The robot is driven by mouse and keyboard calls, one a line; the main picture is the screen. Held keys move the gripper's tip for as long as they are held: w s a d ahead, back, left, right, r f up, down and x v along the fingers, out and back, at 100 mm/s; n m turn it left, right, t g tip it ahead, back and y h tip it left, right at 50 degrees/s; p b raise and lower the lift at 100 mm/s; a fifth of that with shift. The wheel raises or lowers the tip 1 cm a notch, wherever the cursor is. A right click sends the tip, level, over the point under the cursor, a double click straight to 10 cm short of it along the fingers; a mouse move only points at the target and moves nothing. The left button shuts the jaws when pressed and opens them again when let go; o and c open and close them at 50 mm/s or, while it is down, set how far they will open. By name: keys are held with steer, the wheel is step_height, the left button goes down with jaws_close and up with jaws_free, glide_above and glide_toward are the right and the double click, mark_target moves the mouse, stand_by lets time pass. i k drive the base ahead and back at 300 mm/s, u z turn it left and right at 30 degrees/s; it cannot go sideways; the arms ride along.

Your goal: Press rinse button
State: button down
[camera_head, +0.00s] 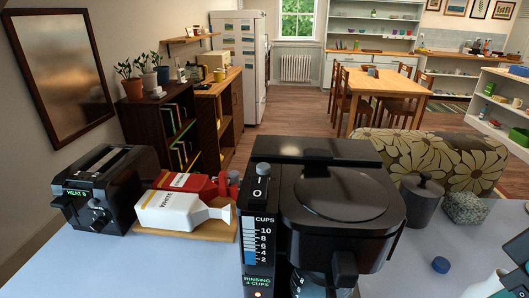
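A black coffee maker (335,152) stands front and centre on the pale counter. Its front-left column has a "CUPS" level scale (263,245) with marks from 2 to 10 and blue at the lower part. Below it, a small display (257,281) reads "RINSING 4 CUPS" in green. A round orange light (258,294) glows under the display, at the frame's bottom edge. On top of the column is a dark piece marked "O" (261,188). I cannot tell which part is the rinse button.

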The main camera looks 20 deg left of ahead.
mark_target(262, 168)
steer(key=u, duration=1.05)
steer(key=i, duration=0.2)
steer(key=u, duration=0.05)
